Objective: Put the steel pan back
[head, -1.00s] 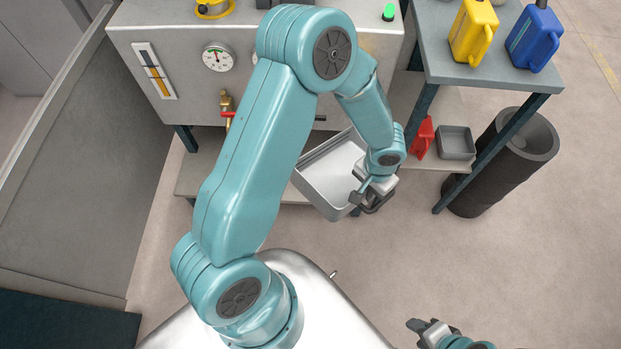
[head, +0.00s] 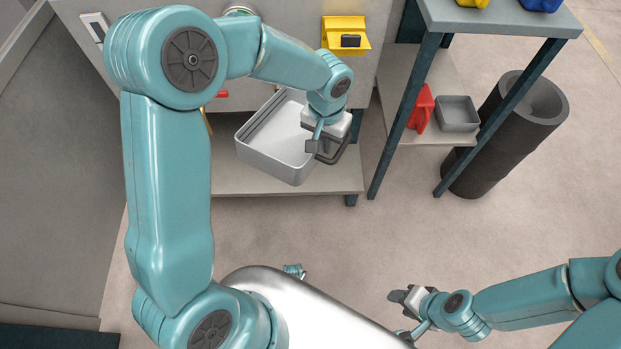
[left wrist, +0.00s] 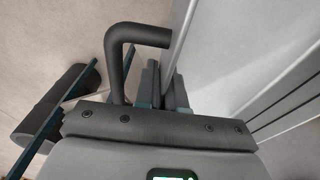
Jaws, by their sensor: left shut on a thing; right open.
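The steel pan (head: 262,158) is a light grey, rectangular, open tray with a dark handle (head: 348,147). It hangs tilted in the head view, in front of and over the machine's lower shelf. My left gripper (head: 322,145) is shut on the pan at its handle side; the fingers partly hide the grip. In the left wrist view the handle (left wrist: 128,50) rises in front of the gripper, with the pan's pale wall (left wrist: 235,50) to its right. My right gripper (head: 405,300) is open and empty, low in the head view, far from the pan.
The machine's lower shelf (head: 235,183) shows bare at its front edge. To the right, a side table (head: 480,18) has a lower shelf with a red object (head: 421,108) and a small grey tray (head: 458,112). A dark roll (head: 490,150) stands beside its legs.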

